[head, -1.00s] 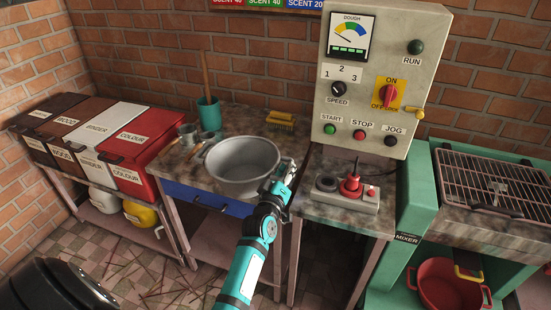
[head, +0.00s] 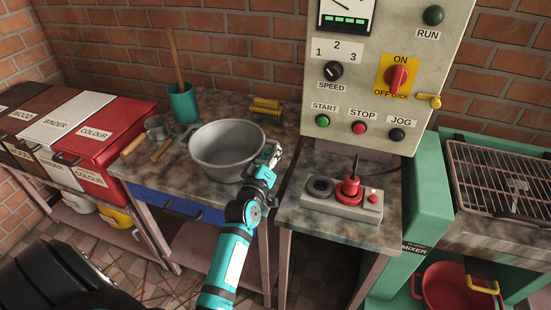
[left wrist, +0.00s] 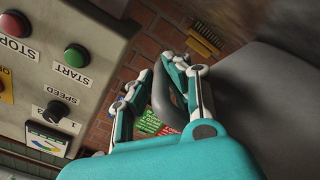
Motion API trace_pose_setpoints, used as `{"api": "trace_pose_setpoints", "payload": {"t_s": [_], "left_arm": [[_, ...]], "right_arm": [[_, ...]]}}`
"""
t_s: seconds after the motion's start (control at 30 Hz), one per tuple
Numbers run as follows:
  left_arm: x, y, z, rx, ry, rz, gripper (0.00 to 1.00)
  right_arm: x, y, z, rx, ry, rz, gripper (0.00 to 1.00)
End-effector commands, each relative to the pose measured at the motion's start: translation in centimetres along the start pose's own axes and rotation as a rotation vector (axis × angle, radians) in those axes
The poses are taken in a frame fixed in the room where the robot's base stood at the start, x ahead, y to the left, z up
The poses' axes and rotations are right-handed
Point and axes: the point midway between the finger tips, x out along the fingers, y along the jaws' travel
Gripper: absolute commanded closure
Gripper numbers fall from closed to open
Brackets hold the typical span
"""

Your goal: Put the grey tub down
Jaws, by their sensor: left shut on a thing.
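The grey tub (head: 226,155) is a round, open metal bowl, upright at the worktop (head: 185,208) with the blue drawer. I cannot tell whether its base touches the top. My left gripper (head: 269,160) is at the tub's right side, shut on its side handle. In the left wrist view the tub's grey wall (left wrist: 285,75) fills the right side, blurred and close. The gripper's two fingers (left wrist: 178,88) close around a grey handle piece there. My right gripper is not in view.
Lidded bins (head: 95,135) are to the left.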

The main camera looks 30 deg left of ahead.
Motion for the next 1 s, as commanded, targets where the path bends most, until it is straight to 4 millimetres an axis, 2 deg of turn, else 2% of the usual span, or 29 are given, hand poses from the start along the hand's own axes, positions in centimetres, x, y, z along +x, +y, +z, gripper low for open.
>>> {"api": "trace_pose_setpoints", "payload": {"t_s": [0.17, 0.2, 0.33, 0.63, 0.73, 0.87, 1.0], "left_arm": [[0.0, 0.0, 0.0, -0.004, -0.001, -0.001, 1.00], [0.0, 0.0, 0.1, -0.005, -0.003, -0.002, 0.81], [0.0, 0.0, 0.0, -0.005, -0.003, -0.002, 0.64], [-0.1, -0.1, 0.1, -0.004, -0.004, -0.004, 0.62], [-0.8, -0.2, 0.2, -0.003, -0.005, -0.006, 0.62], [-2.8, -0.2, 0.2, -0.004, -0.005, -0.005, 0.62], [-5.9, -0.2, 0.2, -0.004, -0.005, -0.004, 0.62]], "right_arm": [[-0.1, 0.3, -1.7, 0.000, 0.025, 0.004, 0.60], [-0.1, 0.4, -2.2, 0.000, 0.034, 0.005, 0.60], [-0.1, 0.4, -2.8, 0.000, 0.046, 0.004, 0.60], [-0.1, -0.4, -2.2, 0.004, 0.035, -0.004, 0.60], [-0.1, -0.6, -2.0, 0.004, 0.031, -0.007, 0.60], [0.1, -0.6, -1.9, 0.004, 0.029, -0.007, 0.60], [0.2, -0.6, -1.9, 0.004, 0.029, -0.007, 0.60]]}}
